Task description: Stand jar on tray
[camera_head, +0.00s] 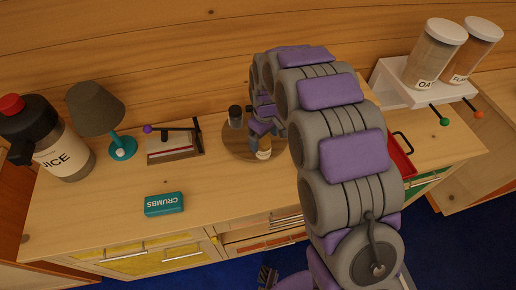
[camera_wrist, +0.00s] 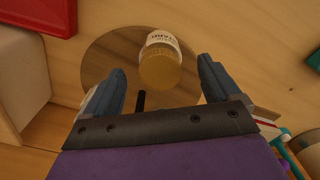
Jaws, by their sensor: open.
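A small jar with a gold lid and pale label (camera_wrist: 160,60) stands on a round wooden board (camera_wrist: 103,62). In the head view the jar (camera_head: 264,149) and the board (camera_head: 236,150) are partly hidden by my arm. My gripper (camera_head: 262,128) is over the board, close to the jar. In the wrist view my gripper (camera_wrist: 161,72) is open, with the jar's lid between and slightly beyond its fingertips; contact cannot be told. A red tray with a dark handle (camera_head: 399,157) is to the right, partly behind my arm; its corner shows in the wrist view (camera_wrist: 45,14).
A white rack with canisters (camera_head: 405,84) stands at the right. A juice jug (camera_head: 58,145), lamp (camera_head: 98,112), small book-like stand (camera_head: 172,148) and teal box (camera_head: 164,204) are left of the board. A dark cylinder (camera_head: 236,113) is beside my gripper. The front middle counter is clear.

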